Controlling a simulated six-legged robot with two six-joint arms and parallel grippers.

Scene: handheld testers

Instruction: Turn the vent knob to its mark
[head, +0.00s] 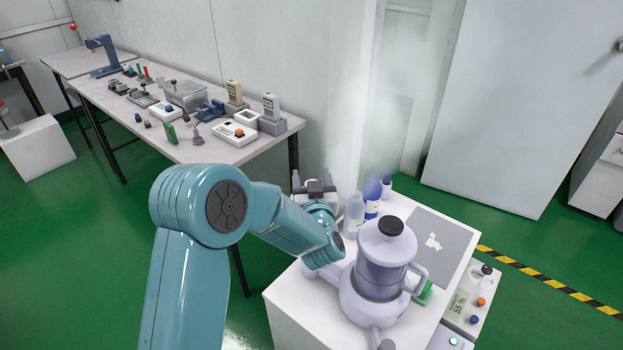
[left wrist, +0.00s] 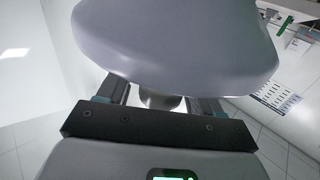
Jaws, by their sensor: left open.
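A pale lavender-grey jar-shaped device (head: 378,265) with a side handle stands on a white cabinet (head: 290,312) in the head view. A black round knob (head: 391,226) sits on top of its lid; I see no clear mark beside it. My left gripper (head: 313,180) is behind and left of the device, apart from the black knob, its fingers spread. In the left wrist view the left gripper (left wrist: 160,98) is open below a large smooth grey shape (left wrist: 175,40). A small rounded grey part (left wrist: 160,100) shows between the fingers; I cannot tell what it is. My right gripper is out of view.
Bottles (head: 355,215) stand close behind the device, near my left wrist. A grey mat (head: 437,243) and a panel with coloured buttons (head: 470,305) are to its right. A long table (head: 190,150) holds several testers. Green floor is open behind, with striped tape (head: 545,280).

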